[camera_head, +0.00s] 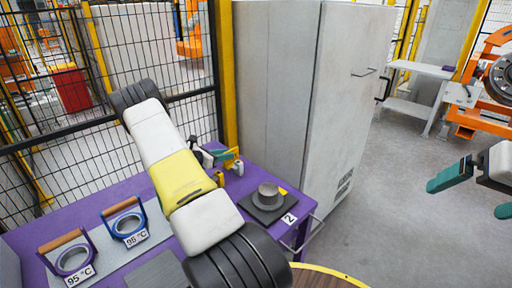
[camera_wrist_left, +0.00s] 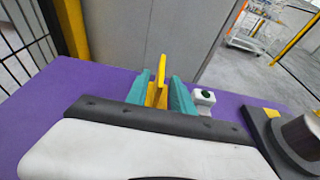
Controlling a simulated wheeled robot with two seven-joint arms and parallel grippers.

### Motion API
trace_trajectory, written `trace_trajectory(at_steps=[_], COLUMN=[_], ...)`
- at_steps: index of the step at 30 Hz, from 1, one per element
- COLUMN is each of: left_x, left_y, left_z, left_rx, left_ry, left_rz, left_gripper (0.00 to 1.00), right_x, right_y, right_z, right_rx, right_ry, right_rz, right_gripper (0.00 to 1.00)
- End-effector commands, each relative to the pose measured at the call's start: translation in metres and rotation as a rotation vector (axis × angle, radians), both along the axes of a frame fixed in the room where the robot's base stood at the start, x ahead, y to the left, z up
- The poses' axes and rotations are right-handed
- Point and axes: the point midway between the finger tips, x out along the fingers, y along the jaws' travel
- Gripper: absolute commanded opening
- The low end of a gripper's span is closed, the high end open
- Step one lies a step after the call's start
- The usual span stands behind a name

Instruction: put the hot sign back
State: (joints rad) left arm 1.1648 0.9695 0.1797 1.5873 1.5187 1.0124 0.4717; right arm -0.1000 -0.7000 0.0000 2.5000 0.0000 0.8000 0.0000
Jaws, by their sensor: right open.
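A small yellow piece, which looks like the hot sign (camera_wrist_left: 160,82), stands over the back of the purple table. No lettering on it can be read. My left gripper (camera_wrist_left: 158,92) has one teal finger on each side of it, close against it. In the head view the sign (camera_head: 231,156) shows just past my left forearm, and the gripper is partly hidden. Whether the sign touches the table, I cannot tell. My right gripper (camera_head: 485,197) is open and empty at the right edge, over the floor.
The purple table (camera_head: 30,240) carries two rings labelled 95 °C (camera_head: 127,222) (camera_head: 70,256). A grey flanged part (camera_head: 268,194) sits on a dark plate by a label 2. A white device (camera_wrist_left: 203,98) stands beside my left gripper. A grey cabinet (camera_head: 300,90) and mesh fence (camera_head: 50,130) stand behind.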

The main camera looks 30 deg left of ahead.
Motion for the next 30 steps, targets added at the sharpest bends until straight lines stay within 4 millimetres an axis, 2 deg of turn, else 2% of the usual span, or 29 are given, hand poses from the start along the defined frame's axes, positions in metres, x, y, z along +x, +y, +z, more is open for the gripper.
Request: trace_trajectory(at_steps=[3, 9, 14, 17, 20, 23, 24, 27, 30], left_x=[-0.023, -0.045, -0.05, -0.042, -0.027, -0.014, -0.011, -0.014, -0.026], left_y=[0.008, 0.013, 0.013, -0.001, -0.037, -0.094, -0.119, -0.179, -0.233], left_z=[0.007, 0.015, 0.017, 0.028, 0.056, 0.094, 0.109, 0.145, 0.176], left_rx=[0.001, 0.0, 0.001, 0.034, 0.118, 0.254, 0.318, 0.479, 0.644], left_ry=[0.001, 0.0, 0.0, 0.003, 0.012, 0.017, 0.017, 0.012, -0.007], left_rz=[0.003, 0.001, -0.003, -0.051, -0.168, -0.348, -0.427, -0.62, -0.8], left_gripper=[0.29, 0.29, 0.29, 0.29, 0.29, 0.29, 0.29, 0.29, 0.29], right_x=[0.0, 0.0, 0.0, 0.0, 0.0, 0.0, 0.0, 0.0, 0.0], right_y=[0.0, 0.0, 0.0, 0.0, 0.0, 0.0, 0.0, 0.0, 0.0], right_z=[0.0, 0.0, 0.0, 0.0, 0.0, 0.0, 0.0, 0.0, 0.0], right_rx=[0.0, 0.0, 0.0, 0.0, 0.0, 0.0, 0.0, 0.0, 0.0], right_ry=[0.0, 0.0, 0.0, 0.0, 0.0, 0.0, 0.0, 0.0, 0.0], right_rz=[0.0, 0.0, 0.0, 0.0, 0.0, 0.0, 0.0, 0.0, 0.0], right_gripper=[0.99, 0.99, 0.99, 0.99, 0.99, 0.99, 0.99, 0.99, 0.99])
